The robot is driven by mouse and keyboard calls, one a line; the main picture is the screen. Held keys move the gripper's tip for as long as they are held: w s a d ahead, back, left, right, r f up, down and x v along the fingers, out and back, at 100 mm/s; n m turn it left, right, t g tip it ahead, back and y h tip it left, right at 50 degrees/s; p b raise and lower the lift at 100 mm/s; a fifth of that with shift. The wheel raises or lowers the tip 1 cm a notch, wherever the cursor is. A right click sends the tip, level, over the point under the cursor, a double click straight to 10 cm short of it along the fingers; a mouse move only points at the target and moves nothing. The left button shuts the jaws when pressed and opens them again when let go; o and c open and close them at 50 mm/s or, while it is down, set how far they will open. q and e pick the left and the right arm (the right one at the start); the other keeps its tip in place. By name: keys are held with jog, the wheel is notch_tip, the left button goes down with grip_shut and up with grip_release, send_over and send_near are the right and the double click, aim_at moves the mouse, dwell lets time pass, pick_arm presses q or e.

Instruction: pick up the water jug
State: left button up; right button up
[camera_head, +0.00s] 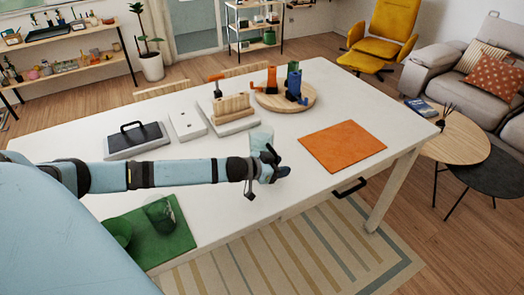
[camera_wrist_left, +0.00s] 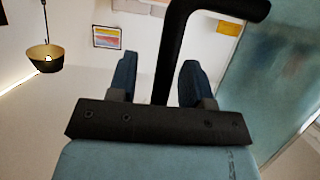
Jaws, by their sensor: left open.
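The water jug (camera_head: 261,138) seems to be the pale, see-through blue vessel on the white table, partly hidden behind my left gripper. In the left wrist view, its clear blue-green body (camera_wrist_left: 268,75) fills the right side, and its black handle (camera_wrist_left: 172,60) rises between my fingers. My left gripper (camera_head: 276,168) is at the jug's near side in the head view. The left wrist view shows its two dark blue fingers (camera_wrist_left: 158,85) apart, one on each side of the handle. Whether they touch it is unclear. My right gripper is in neither view.
The white table (camera_head: 405,133) holds an orange mat (camera_head: 342,147), a round wooden tray (camera_head: 306,106) with coloured items, a wooden rack (camera_head: 232,106), a dark handled box (camera_head: 137,140) and a green mat (camera_head: 182,236) with a bowl and glass. The table's right end is clear.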

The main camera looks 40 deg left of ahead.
pick_arm(q)
jog(key=shift+w+f, duration=0.1)
jog(key=shift+w, duration=0.05)
grip_shut()
dwell(1.3)
